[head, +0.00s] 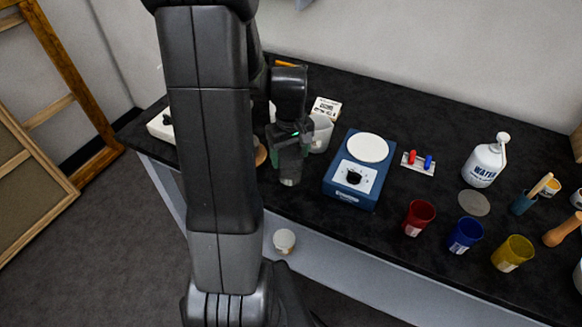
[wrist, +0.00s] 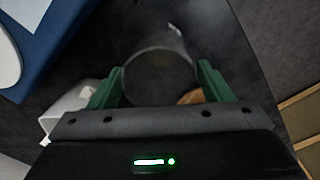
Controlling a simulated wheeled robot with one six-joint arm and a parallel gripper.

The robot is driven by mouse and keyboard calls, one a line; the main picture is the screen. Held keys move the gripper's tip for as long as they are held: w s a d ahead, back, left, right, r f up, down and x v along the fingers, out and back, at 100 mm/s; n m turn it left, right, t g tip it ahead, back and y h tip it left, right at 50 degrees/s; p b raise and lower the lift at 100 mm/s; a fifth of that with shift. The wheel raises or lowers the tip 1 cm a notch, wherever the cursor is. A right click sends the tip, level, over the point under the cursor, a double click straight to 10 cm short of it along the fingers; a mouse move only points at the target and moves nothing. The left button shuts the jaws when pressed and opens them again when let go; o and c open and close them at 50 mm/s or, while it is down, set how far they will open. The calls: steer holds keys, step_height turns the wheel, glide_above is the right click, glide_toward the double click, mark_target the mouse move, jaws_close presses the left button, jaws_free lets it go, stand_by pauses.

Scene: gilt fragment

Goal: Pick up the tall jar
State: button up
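The tall jar is a clear, see-through vessel. In the wrist view its round rim (wrist: 160,52) lies between the two green fingers of my gripper (wrist: 160,76). The fingers are spread about as wide as the rim, one on each side. Any gap is too small to make out, so I cannot tell whether they press on the glass. In the head view my gripper (head: 290,148) points down over the bench, and the jar's lower part (head: 290,178) shows beneath it. I cannot tell whether the jar's base touches the bench.
A blue hotplate (head: 347,190) stands right of my gripper, and a whitish beaker (head: 321,133) close behind it. Red (head: 418,218), blue (head: 465,236) and yellow (head: 512,254) cups line the front right. A white water bottle (head: 484,163) stands farther back. The bench's front edge is near.

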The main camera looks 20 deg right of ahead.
steer(key=c, duration=0.9)
steer(key=shift+r, duration=0.15)
